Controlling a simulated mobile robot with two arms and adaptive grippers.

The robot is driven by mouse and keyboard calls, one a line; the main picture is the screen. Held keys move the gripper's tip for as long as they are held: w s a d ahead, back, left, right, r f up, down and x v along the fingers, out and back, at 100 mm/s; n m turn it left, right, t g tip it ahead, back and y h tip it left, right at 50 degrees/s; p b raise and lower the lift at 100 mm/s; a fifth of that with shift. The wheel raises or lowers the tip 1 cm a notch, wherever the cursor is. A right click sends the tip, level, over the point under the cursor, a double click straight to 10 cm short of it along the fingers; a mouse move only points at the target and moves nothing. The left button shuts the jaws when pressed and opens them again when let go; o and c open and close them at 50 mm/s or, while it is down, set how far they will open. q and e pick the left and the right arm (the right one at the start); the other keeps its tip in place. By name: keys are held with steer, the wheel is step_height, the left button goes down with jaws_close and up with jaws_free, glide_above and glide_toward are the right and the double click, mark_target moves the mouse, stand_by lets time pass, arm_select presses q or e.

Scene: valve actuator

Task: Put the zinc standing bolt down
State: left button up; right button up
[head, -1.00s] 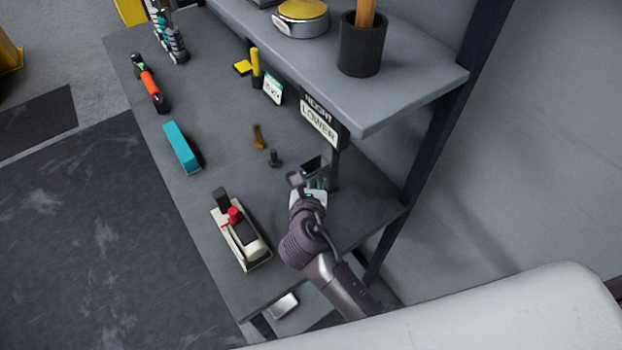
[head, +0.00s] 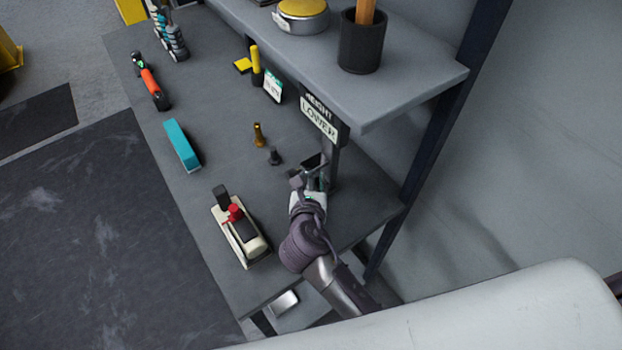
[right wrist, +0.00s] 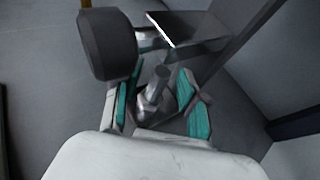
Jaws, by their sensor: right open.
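The zinc bolt (right wrist: 155,92) is silver and shows in the right wrist view between my right gripper's (right wrist: 158,105) two teal-padded fingers. It appears upright, with its hex part low. The gripper is open around it, and a gap shows beside the bolt. In the head view my right gripper (head: 312,182) is low over the front right part of the bench, below the height sign, and hides the zinc bolt. My left gripper is not in view.
A dark bolt (head: 274,157) and a brass bolt (head: 258,135) stand just beyond the gripper on the grey bench (head: 215,110). The shelf (head: 400,95) overhangs at right, with the height sign (head: 319,122) below its edge. A cream device with a red knob (head: 238,232) lies left.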

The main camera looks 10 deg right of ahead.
steer(key=v, duration=1.1)
steer(key=shift+s+b, duration=0.25)
steer(key=shift+b, duration=0.2)
steer(key=shift+r, duration=0.1)
